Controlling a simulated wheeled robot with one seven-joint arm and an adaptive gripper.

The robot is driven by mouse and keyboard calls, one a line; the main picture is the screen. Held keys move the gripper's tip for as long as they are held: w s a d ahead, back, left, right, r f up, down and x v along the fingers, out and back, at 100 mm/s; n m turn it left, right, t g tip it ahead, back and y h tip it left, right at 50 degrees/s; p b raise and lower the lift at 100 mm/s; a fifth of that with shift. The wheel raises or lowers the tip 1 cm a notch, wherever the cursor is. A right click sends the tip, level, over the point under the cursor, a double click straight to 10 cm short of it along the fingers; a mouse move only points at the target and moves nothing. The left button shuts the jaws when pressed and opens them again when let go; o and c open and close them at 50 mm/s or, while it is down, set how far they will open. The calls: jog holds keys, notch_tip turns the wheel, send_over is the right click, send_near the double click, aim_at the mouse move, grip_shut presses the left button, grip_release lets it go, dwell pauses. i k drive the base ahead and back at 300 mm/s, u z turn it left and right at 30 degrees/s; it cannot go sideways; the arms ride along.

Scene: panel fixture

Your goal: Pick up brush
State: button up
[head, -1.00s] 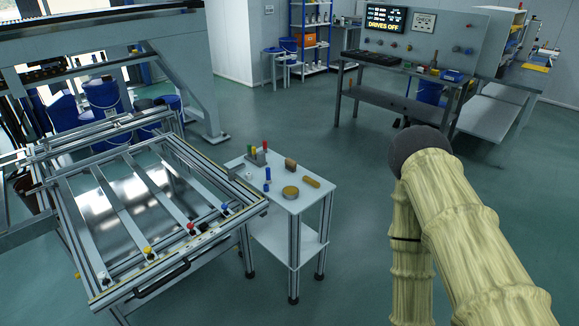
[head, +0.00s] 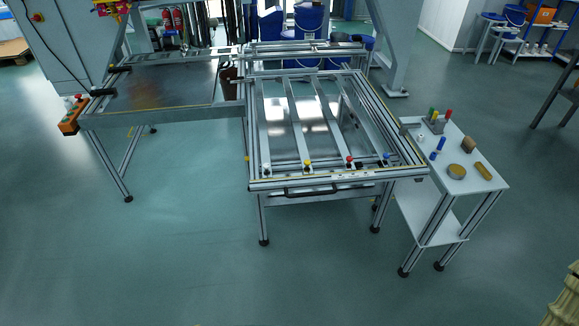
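No brush can be made out for certain at this size. On the small white side table (head: 440,187) at the right lie a brown block (head: 469,145) standing on edge, a tan rounded bar (head: 484,170) and a round yellowish tin or disc (head: 457,172). Either the brown block or the tan bar may be the brush; I cannot tell which. Only a piece of my covered arm shows at the lower right corner. My gripper is out of the picture.
A metal frame fixture (head: 338,183) with slats and coloured knobs stands directly left of the side table. The side table also bears a grey holder (head: 434,125) with coloured pieces and a blue cylinder (head: 441,144). The floor in front is clear.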

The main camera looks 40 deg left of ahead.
aim_at(468, 144)
jog(key=z, duration=0.2)
jog(key=k, duration=0.2)
jog(key=z, duration=0.95)
jog(key=k, duration=1.1)
jog(key=z, duration=0.85)
jog(key=i, duration=0.9)
jog(key=u, duration=0.35)
jog(key=i, duration=1.65)
jog(key=u, duration=1.15)
jog(key=i, duration=1.1)
jog(key=u, duration=1.05)
